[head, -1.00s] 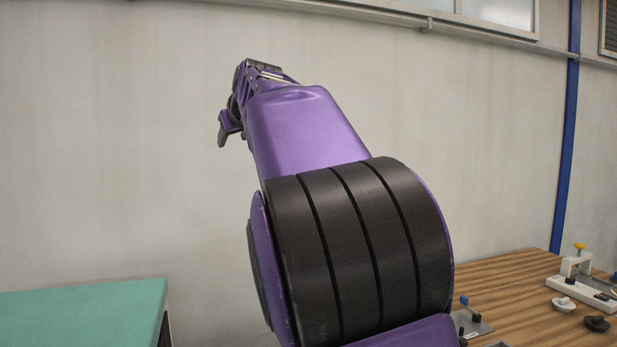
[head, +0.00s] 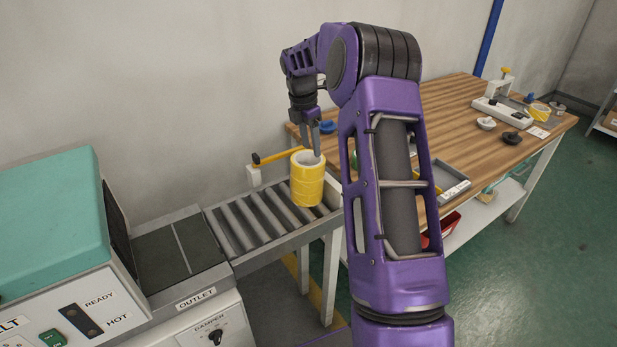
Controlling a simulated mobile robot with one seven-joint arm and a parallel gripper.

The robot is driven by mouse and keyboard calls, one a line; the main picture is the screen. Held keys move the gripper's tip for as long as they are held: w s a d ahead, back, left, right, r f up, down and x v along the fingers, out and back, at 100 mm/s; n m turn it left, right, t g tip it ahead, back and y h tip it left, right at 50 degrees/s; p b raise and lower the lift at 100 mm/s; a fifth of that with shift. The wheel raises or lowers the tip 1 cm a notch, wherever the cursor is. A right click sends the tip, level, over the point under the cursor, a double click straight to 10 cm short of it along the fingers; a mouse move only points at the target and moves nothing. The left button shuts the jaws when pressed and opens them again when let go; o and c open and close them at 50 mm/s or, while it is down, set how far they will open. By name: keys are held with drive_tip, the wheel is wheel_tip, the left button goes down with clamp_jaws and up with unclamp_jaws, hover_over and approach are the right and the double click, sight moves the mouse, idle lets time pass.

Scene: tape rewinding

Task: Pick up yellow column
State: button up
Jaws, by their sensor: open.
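The yellow column (head: 307,184) looks like a stack of yellow tape rolls with a pale core. It stands upright at the right end of the roller conveyor. My gripper (head: 312,148) points down at the top of the column, with one finger at or just over its upper rim. The gripper is open. I cannot tell whether a finger is inside the core or only in front of it, or whether it touches. Part of the gripper is hidden behind its own links.
A yellow bar (head: 280,157) crosses behind the column. The teal machine (head: 45,215) with its outlet stands at the left. The wooden table (head: 450,115) at the right bears a grey tray (head: 452,188) and a white fixture (head: 497,110). My arm hides part of the table.

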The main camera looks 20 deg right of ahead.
sight(315, 169)
drive_tip(key=f, duration=0.3)
drive_tip(key=d+f, duration=0.1)
drive_tip(key=f, duration=0.5)
drive_tip(key=shift+w+d+f, duration=0.1)
drive_tip(key=shift+d+f, duration=0.1)
drive_tip(key=shift+f, duration=0.1)
drive_tip(key=f, duration=0.5)
drive_tip(key=shift+s+d+f+b, duration=0.15)
drive_tip(key=shift+s+d+b, duration=0.1)
drive_tip(key=shift+b, duration=0.15)
clamp_jaws()
drive_tip(key=shift+d, duration=0.1)
idle(0.3)
